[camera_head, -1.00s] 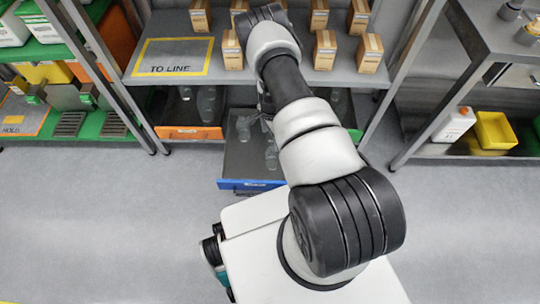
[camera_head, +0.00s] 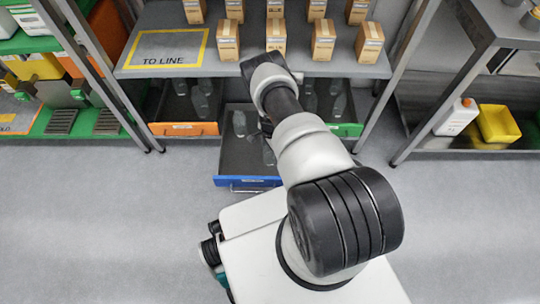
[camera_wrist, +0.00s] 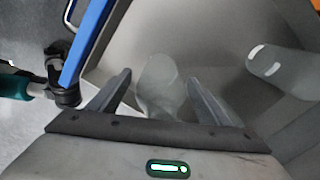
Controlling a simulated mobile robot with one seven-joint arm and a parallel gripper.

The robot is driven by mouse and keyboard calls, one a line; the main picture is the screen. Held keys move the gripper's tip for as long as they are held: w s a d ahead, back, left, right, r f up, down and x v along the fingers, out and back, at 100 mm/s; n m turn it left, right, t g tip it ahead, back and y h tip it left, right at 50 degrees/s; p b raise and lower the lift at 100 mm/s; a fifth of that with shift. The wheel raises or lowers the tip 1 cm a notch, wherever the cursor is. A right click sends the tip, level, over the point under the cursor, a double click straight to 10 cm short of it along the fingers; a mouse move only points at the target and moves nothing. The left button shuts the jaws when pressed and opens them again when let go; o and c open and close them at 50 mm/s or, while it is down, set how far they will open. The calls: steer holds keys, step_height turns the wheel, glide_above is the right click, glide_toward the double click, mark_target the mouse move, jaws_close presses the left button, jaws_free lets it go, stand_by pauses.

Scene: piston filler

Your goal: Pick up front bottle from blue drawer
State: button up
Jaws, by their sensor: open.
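The blue drawer (camera_head: 248,182) is pulled out below the shelf; its blue front also shows in the wrist view (camera_wrist: 85,42). The front bottle (camera_head: 268,154), clear and grey, stands in it near the front, partly hidden by my arm. In the wrist view this bottle (camera_wrist: 160,75) appears between the two fingers of my gripper (camera_wrist: 158,78), which is open. I cannot tell whether the fingers touch it. A second clear bottle (camera_head: 239,123) is farther back in the drawer and shows at the right in the wrist view (camera_wrist: 278,66).
An open orange drawer (camera_head: 184,129) with bottles is on the left, and an open green drawer (camera_head: 345,130) with bottles is on the right. The shelf (camera_head: 225,66) above carries several cardboard boxes. Shelf posts stand on both sides. The floor in front is clear.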

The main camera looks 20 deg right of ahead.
steer(key=shift+f, duration=0.6)
steer(key=shift+r, duration=0.1)
steer(key=c, duration=1.1)
